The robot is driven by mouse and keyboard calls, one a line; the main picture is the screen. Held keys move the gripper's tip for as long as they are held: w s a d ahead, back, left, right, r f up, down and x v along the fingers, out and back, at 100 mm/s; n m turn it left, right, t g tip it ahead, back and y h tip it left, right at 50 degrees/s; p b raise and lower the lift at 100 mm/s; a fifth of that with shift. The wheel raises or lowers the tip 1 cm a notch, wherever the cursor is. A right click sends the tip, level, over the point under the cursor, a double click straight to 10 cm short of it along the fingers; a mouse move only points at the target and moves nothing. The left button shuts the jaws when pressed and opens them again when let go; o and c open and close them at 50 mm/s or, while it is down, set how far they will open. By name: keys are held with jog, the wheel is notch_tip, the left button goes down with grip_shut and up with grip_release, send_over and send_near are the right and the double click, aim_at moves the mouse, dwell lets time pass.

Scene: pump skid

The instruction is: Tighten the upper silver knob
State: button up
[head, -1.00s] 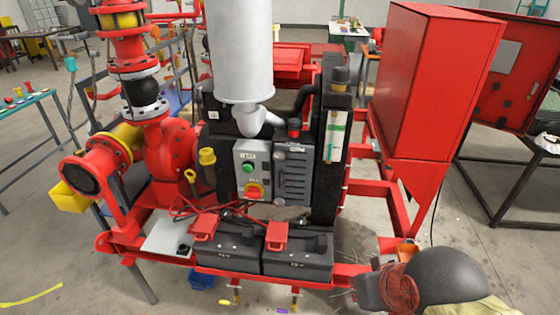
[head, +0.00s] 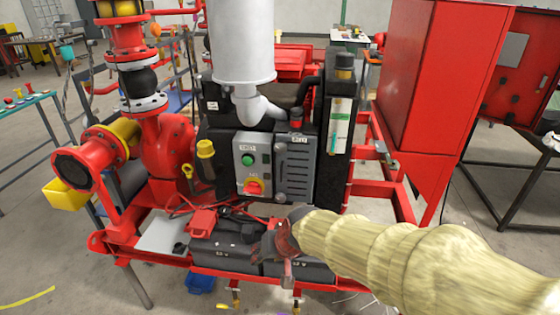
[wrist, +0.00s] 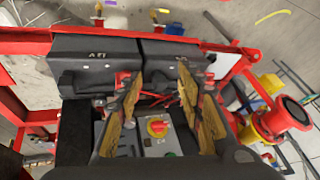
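The upper silver knob (head: 281,150) is a small pale round knob at the top left of the grey louvred box (head: 297,168). A second silver knob (head: 281,197) sits below it at the box's lower left. My gripper (head: 272,258) is in front of the black battery boxes, below and apart from both knobs. In the wrist view the two fingers of my gripper (wrist: 160,82) stand wide apart with nothing between them. The red-and-yellow rotary switch (wrist: 158,127) shows beyond and between the fingers. I cannot make out the upper knob in the wrist view.
The control box (head: 253,165) with a green button adjoins the louvred box on the left. Black battery boxes (head: 222,256) lie below, with red cables. A grey exhaust cylinder (head: 240,45) stands above. The tall red cabinet (head: 425,75) is at the right.

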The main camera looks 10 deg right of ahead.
jog(key=shift+o, duration=1.2)
jog(key=w+a+f+m+t+b, duration=0.1)
jog(key=w+a+f+m+t, duration=0.1)
jog(key=w, duration=0.9)
jog(key=a+f+t, duration=0.1)
jog(key=a, duration=0.1)
jog(key=shift+a+f, duration=0.3)
jog(key=shift+a, duration=0.1)
jog(key=shift+o, duration=0.4)
jog(key=w+m+t+b, duration=0.1)
jog(key=w+m+t, duration=0.1)
jog(key=w, duration=0.6)
jog(key=shift+w+r+m+t+h, duration=0.3)
jog(key=shift+r+m+t+h, duration=0.15)
jog(key=shift+t, duration=0.25)
jog(key=m+t+h, duration=0.6)
jog(key=m+h, duration=0.1)
send_near(280, 149)
jog(key=w, duration=0.2)
jog(key=shift+y, duration=0.25)
jog(key=x, duration=0.2)
jog(key=b+x, duration=0.1)
jog(key=x, duration=0.2)
jog(key=b+x, duration=0.1)
jog(key=x, duration=0.1)
jog(key=shift+w+d, duration=0.15)
jog(key=shift+d, duration=0.3)
jog(key=shift+r, duration=0.1)
jog(key=shift+c, duration=0.8)
jog(key=c, duration=1)
